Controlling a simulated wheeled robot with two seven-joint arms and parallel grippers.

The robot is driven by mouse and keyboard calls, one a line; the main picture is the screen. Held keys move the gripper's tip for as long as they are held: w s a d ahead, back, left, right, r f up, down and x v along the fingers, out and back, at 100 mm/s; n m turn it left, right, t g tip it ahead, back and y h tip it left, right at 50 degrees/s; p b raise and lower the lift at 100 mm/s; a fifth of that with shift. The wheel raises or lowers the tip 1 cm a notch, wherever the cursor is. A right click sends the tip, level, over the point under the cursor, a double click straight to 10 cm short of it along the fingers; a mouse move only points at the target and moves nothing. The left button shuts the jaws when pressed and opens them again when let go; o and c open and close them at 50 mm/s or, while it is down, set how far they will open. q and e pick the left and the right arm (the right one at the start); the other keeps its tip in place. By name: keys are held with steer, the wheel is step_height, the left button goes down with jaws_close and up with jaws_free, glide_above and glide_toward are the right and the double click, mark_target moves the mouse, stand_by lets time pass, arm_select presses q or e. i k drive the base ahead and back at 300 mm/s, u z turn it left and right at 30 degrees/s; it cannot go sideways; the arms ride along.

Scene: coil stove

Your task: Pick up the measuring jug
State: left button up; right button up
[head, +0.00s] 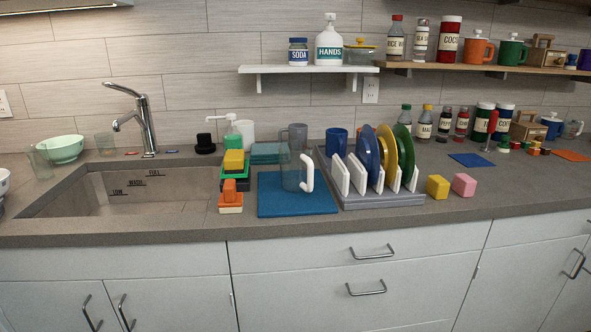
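The measuring jug (291,175) looks like the clear, see-through vessel with a white curved handle (307,173) on its right side. It stands upright on a dark blue mat (297,205) on the counter, between the sink and the plate rack. Its clear wall is faint against the background. Neither of my grippers shows in the head view.
A rack (385,200) with upright coloured plates stands close to the jug's right. Stacked sponges (233,161) and an orange block (230,190) sit close to its left. Mugs stand behind it. A sink (130,188) opens at left. The counter's front edge is clear.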

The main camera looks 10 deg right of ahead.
mark_target(297, 164)
steer(key=u, duration=0.45)
steer(key=k, duration=0.55)
steer(key=u, duration=1)
steer(key=i, duration=0.7)
steer(key=z, duration=0.65)
steer(key=i, duration=0.85)
steer(key=z, duration=0.85)
